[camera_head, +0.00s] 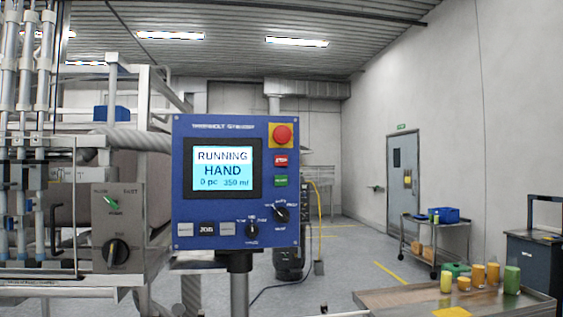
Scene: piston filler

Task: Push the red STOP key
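The panel's screen (222,169) reads RUNNING, HAND, 0 pc and what looks like 350 ml. Nothing covers the STOP key. My gripper is not in view.
The panel stands on a post (239,285). Left of it is the filler machine (110,225) with vertical tubes and a knob box. A table (400,299) with several coloured bottles is at the lower right. A cart (436,240) and door stand behind; grey floor lies between.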

